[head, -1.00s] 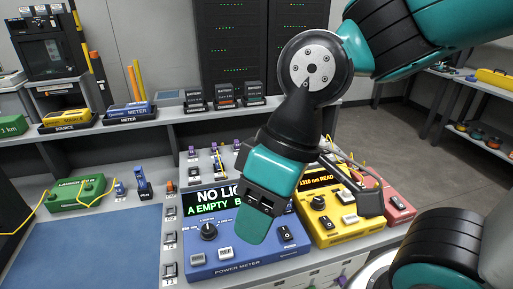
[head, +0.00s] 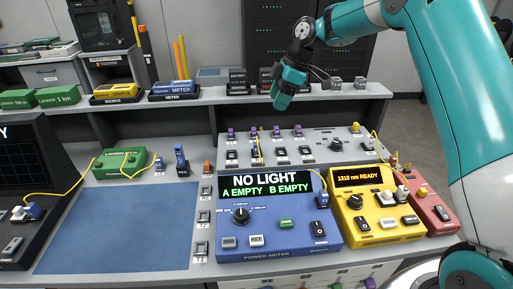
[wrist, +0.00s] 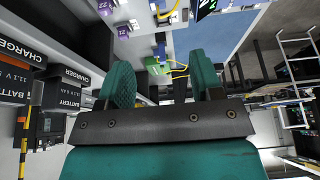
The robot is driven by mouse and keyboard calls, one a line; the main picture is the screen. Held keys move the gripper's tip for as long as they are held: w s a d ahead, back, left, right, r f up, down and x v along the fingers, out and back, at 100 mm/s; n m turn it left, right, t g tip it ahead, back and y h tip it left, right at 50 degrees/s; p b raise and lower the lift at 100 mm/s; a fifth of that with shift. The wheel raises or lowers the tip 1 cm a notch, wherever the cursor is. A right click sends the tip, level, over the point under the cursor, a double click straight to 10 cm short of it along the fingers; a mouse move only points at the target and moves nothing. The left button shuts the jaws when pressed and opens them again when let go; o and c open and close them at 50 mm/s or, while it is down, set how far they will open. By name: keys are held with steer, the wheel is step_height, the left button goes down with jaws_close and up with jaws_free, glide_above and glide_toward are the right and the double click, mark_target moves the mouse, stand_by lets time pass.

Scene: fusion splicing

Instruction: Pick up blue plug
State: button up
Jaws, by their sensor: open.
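A small blue plug (head: 158,162) stands on the bench beside the green launch box (head: 122,164). A taller blue pen-like tool (head: 181,160) stands just right of it. I cannot tell which one is meant. My gripper (head: 282,98) is raised by the back shelf, apart from them all. In the wrist view its teal fingers (wrist: 161,82) are spread with nothing between them.
The blue mat (head: 112,228) is clear. A yellow light source (head: 378,210) and a red box (head: 432,208) stand right of the meter. The back shelf (head: 215,98) carries batteries and labelled boxes. A grey panel with purple-topped connectors lies behind the meter.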

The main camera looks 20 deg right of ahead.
steer(key=p, duration=0.2)
glide_above(257, 142)
steer(key=d, duration=0.2)
steer(key=f, duration=0.7)
steer(key=s+f, duration=0.1)
steer(key=f, duration=0.2)
steer(key=shift+a+f, duration=0.15)
steer(key=shift+a, duration=0.1)
steer(key=shift+w+d+p+x, duration=0.1)
steer(key=shift+p+x, duration=0.6)
steer(key=shift+x, duration=0.75)
steer(key=shift+w+d+p+x, duration=0.15)
steer(key=shift+p+x, duration=0.5)
steer(key=shift+x, duration=0.8)
steer(key=c, duration=1.1)
step_height(257, 142, up, 20)
steer(key=b, duration=0.3)
